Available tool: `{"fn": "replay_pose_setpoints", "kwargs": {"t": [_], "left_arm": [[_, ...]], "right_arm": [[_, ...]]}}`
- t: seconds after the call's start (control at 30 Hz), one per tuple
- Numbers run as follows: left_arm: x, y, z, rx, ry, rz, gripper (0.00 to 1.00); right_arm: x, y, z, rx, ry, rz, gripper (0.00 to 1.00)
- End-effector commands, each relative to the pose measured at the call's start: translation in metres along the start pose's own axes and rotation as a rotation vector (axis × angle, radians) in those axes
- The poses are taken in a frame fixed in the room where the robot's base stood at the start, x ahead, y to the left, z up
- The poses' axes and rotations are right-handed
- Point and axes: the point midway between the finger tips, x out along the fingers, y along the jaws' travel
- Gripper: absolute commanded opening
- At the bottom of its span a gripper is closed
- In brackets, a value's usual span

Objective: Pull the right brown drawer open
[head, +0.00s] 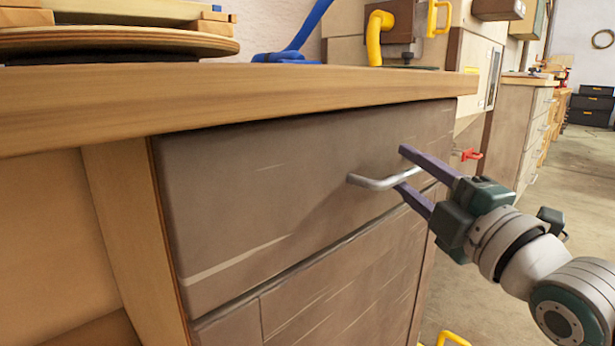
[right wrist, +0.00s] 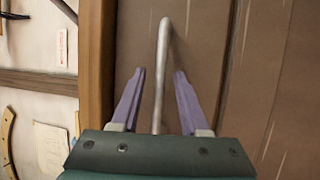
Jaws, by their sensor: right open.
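The brown drawer (head: 270,195) is the top front under the wooden worktop and looks closed. Its silver bar handle (head: 375,183) sticks out near the right part of the front. My right gripper (head: 402,168) is open, with one purple finger above the bar and one below it. In the right wrist view the handle (right wrist: 162,70) runs between the two fingers of my right gripper (right wrist: 160,85), with gaps on both sides. The drawer front (right wrist: 200,40) lies behind it. My left gripper is not in view.
The wooden worktop (head: 250,88) overhangs the drawer. A second brown front (head: 340,285) lies below. A red clamp-like object (head: 467,154) sticks out beyond the cabinet's right edge. The floor (head: 500,250) at the right is mostly open.

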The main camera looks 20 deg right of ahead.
Motion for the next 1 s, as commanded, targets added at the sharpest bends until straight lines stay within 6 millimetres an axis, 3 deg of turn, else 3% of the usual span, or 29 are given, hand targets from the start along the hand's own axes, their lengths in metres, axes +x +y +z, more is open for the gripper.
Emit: {"fn": "replay_pose_setpoints", "kwargs": {"t": [0.33, 0.73, 1.0], "left_arm": [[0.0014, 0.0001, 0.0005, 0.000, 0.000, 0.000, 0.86], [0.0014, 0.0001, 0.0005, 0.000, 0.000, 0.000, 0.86], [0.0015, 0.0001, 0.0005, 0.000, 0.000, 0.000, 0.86]], "right_arm": [[0.0052, -0.0001, -0.0001, 0.001, 0.000, -0.002, 0.45], [0.0049, -0.0001, -0.0001, 0.001, 0.000, -0.002, 0.01], [0.0049, -0.0001, -0.0002, 0.001, 0.000, -0.001, 0.00]]}}
